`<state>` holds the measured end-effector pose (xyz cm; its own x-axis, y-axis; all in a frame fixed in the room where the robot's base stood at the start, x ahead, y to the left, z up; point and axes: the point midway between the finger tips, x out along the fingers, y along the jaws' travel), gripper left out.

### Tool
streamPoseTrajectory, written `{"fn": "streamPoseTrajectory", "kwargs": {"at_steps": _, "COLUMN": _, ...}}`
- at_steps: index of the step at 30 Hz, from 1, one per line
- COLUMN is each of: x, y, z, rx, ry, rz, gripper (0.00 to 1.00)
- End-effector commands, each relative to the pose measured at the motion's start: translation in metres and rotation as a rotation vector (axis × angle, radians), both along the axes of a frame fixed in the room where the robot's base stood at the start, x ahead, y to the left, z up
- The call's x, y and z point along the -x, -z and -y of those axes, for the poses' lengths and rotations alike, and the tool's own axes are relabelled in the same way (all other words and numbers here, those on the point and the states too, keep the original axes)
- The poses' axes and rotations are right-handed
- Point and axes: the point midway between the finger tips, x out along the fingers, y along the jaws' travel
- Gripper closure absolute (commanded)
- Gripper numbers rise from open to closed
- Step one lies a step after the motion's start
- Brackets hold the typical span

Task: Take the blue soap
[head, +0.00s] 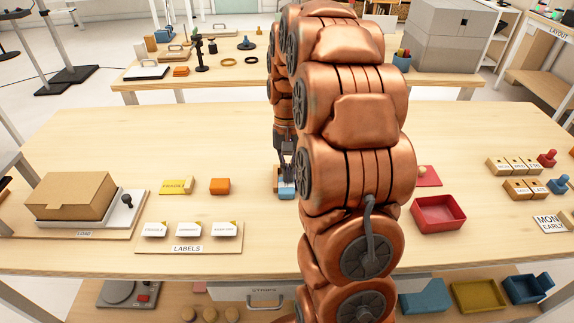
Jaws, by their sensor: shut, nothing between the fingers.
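A small light blue block (287,189), which looks like the blue soap, lies on the near wooden table, just left of my arm. My gripper (284,168) points down right at it, with the fingertips above or against its back part. The fingers are shut with nothing between them. My copper arm hides part of the area to the right of the block, and I cannot tell whether the fingertips touch it.
A cardboard box (68,194) stands far left. A red tray (438,214) and several stamps are right. The table's back left is clear.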

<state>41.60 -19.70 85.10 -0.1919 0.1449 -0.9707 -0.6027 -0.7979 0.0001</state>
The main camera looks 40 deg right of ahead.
Motion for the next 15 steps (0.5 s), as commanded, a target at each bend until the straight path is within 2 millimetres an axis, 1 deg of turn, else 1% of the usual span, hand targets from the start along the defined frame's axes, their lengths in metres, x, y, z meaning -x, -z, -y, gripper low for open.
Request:
{"fn": "streamPoseTrajectory", "kwargs": {"at_steps": 1, "x": 0.006, "y": 0.002, "z": -0.005, "rx": -0.001, "ry": -0.001, "rz": -0.001, "gripper": 1.00}}
{"fn": "streamPoseTrajectory", "kwargs": {"at_steps": 6, "x": 0.019, "y": 0.001, "z": -0.015, "rx": -0.001, "ry": -0.001, "rz": -0.001, "gripper": 1.00}}
{"fn": "streamPoseTrajectory", "kwargs": {"at_steps": 9, "x": 0.023, "y": 0.002, "z": -0.017, "rx": -0.002, "ry": -0.001, "rz": -0.004, "gripper": 1.00}}
{"fn": "streamPoseTrajectory", "kwargs": {"at_steps": 15, "x": 0.023, "y": 0.002, "z": -0.017, "rx": -0.003, "ry": -0.001, "rz": -0.005, "gripper": 1.00}}
